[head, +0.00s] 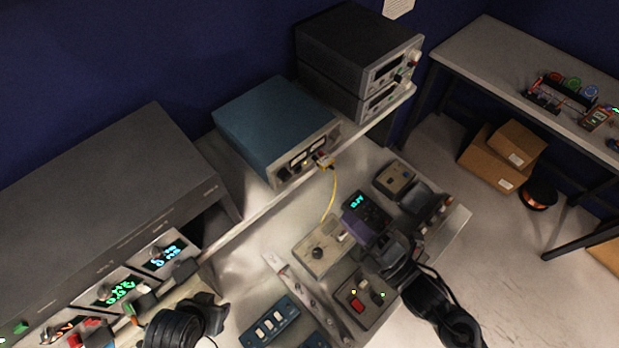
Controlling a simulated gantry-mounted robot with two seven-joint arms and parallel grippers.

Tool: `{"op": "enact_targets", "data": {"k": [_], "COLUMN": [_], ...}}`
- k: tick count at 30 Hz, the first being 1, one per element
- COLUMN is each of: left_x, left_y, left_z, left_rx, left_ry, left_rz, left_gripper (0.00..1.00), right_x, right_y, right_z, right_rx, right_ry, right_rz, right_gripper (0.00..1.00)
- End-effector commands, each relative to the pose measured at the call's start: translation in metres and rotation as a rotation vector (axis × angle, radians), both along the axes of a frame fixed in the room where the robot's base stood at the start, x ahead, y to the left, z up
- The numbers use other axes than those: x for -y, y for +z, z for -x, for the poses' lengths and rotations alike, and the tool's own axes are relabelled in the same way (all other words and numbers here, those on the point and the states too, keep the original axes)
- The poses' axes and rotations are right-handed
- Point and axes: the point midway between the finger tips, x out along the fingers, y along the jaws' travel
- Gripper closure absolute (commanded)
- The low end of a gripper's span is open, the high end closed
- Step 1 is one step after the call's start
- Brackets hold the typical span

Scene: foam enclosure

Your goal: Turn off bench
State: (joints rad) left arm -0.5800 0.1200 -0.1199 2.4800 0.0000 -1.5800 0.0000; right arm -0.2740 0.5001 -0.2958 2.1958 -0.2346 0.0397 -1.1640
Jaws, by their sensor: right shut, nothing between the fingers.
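The bench (245,265) has several instruments on it. A dark control box (372,311) with a red switch (357,304), a small yellow light and a small green light sits at the front. A blue strip (270,323) with white rocker switches lies to its left. Lit displays show on the dark meter (363,211) and on the left rack (118,290). My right gripper (390,246) is shut and empty, above the area between the meter and the control box; its tips are hard to make out. My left gripper (214,316) is at the lower left, in front of the rack; its fingers are unclear.
A yellow cable (332,197) runs from the blue instrument (275,125). Dark stacked units (352,55) stand on the shelf. Cardboard boxes (498,160) lie on the floor.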

Motion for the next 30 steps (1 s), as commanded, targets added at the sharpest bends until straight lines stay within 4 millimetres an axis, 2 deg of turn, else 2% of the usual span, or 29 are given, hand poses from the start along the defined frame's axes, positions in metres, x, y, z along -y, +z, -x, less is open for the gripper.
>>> {"op": "enact_targets", "data": {"k": [18, 24, 30], "left_x": [0.000, 0.000, 0.000], "left_y": [-0.008, -0.010, -0.011], "left_z": [0.000, 0.000, 0.000], "left_rx": [0.000, 0.000, 0.000], "left_ry": [0.000, 0.000, 0.000], "left_rz": [0.000, 0.000, 0.000], "left_gripper": [0.57, 0.57, 0.57], "right_x": [-0.070, -0.084, -0.089], "right_y": [0.013, 0.015, 0.016], "right_z": [-0.075, -0.089, -0.094], "right_rx": [0.000, 0.000, 0.000], "right_ry": [0.000, 0.001, 0.001], "right_rz": [-0.003, -0.001, 0.000], "right_gripper": [1.00, 1.00, 1.00]}}
